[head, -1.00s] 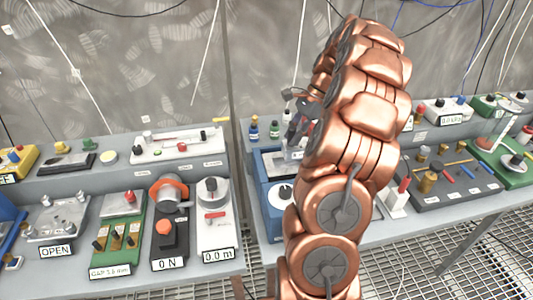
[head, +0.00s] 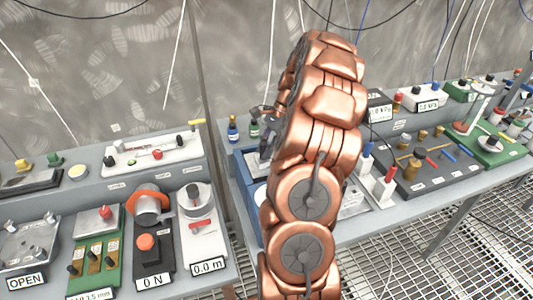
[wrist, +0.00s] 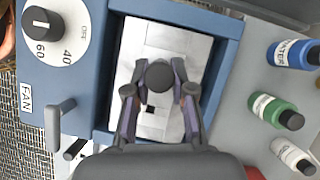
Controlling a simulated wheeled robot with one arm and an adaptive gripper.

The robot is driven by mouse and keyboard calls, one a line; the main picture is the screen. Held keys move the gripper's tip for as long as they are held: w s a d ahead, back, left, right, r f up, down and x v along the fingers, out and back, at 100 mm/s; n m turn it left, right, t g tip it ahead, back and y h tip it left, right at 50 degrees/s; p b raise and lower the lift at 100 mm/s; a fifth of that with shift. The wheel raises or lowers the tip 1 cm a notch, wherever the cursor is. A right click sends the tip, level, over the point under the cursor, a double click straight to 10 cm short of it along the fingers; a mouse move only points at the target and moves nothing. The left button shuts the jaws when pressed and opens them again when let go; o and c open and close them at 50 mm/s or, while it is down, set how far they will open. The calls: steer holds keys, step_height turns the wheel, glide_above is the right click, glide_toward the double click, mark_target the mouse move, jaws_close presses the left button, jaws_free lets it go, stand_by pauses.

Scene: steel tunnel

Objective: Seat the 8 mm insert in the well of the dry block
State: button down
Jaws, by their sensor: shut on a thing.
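In the wrist view my gripper (wrist: 160,72) is shut on a dark grey thing with a round top (wrist: 159,77). I look down on its top, so its lower part is hidden, and I cannot tell whether it is the 8 mm insert. Beneath it is a pale metal plate (wrist: 190,48) with a small dark square opening, set in a blue housing (wrist: 228,60) with a dial (wrist: 62,30) and a FAN label. I cannot tell whether it touches the plate. In the head view my copper arm hides most of the gripper and the housing (head: 243,165).
Green (wrist: 265,108), blue (wrist: 290,53) and white (wrist: 290,153) bottles stand right of the housing in the wrist view. A small grey lever (wrist: 60,118) stands up at its left. In the head view, instruments crowd both benches, with a gap between them.

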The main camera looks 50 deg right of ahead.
steer(key=shift+f, duration=0.75)
steer(key=c, duration=1)
jaws_free()
steer(key=shift+d+r, duration=0.1)
steer(key=b+v, duration=0.1)
steer(key=v, duration=1.1)
steer(key=shift+s+b, duration=0.1)
steer(key=shift+b, duration=0.2)
